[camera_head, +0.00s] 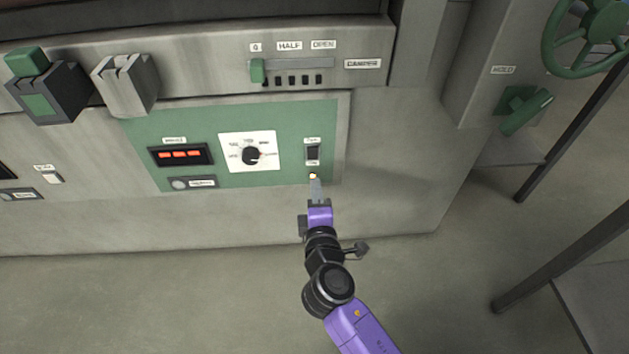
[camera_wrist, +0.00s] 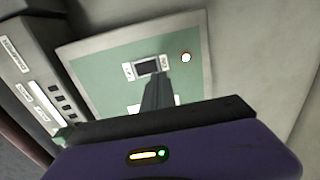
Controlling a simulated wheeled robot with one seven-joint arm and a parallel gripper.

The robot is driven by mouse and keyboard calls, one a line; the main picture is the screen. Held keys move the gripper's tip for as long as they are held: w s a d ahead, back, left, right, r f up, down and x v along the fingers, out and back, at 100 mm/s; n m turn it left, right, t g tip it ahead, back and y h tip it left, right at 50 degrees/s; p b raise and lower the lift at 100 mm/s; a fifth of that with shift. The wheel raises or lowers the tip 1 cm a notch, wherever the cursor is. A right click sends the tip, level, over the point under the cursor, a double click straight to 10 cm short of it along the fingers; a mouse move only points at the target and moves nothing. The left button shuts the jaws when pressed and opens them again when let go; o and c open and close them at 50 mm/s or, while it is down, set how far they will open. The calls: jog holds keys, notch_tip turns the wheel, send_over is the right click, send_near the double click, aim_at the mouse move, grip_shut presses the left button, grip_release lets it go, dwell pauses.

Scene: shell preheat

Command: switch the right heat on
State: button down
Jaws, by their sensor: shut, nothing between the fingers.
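A small dark rocker switch (camera_head: 312,153) sits at the right end of the green panel (camera_head: 210,119), with small white labels above and below it. A lit lamp (camera_head: 313,177) glows pale just below the switch. In the wrist view the switch (camera_wrist: 147,67) and the glowing lamp (camera_wrist: 186,58) are close ahead. My gripper (camera_head: 317,184) is shut and empty, its tip just below the switch, over or near the lamp. In the wrist view my fingertips (camera_wrist: 156,82) overlap the switch's lower edge; I cannot tell whether they touch it.
Left of the switch are a black dial (camera_head: 250,155) on a white plate and a red-lit display (camera_head: 181,154). Above runs a damper slider with a green knob (camera_head: 258,70). A green handle (camera_head: 523,108) and handwheel stand at right. Floor below is clear.

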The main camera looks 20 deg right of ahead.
jog(key=f+v, duration=0.1)
jog(key=v, duration=0.6)
jog(key=shift+s+f, duration=0.2)
jog(key=shift+f, duration=0.1)
jog(key=shift+a, duration=0.1)
jog(key=s+a+r+m+y, duration=0.1)
jog(key=s+a+m+y, duration=0.15)
jog(key=s, duration=0.35)
jog(key=s+a+m+y, duration=0.2)
jog(key=s+m+y, duration=0.2)
jog(key=s, duration=0.2)
jog(key=s+d+r+m, duration=0.2)
jog(key=s+m, duration=0.1)
jog(key=s, duration=0.4)
jog(key=s+d+r+m+g+h, duration=0.1)
jog(key=s+d+m, duration=0.15)
jog(key=s, duration=0.55)
jog(key=s+d+r+m, duration=0.2)
jog(key=s+d, duration=0.1)
jog(key=s, duration=0.4)
notch_tip(320, 180, up, 18)
jog(key=p, duration=1.7)
jog(key=shift+s+p, duration=0.25)
jog(key=shift+p, duration=0.1)
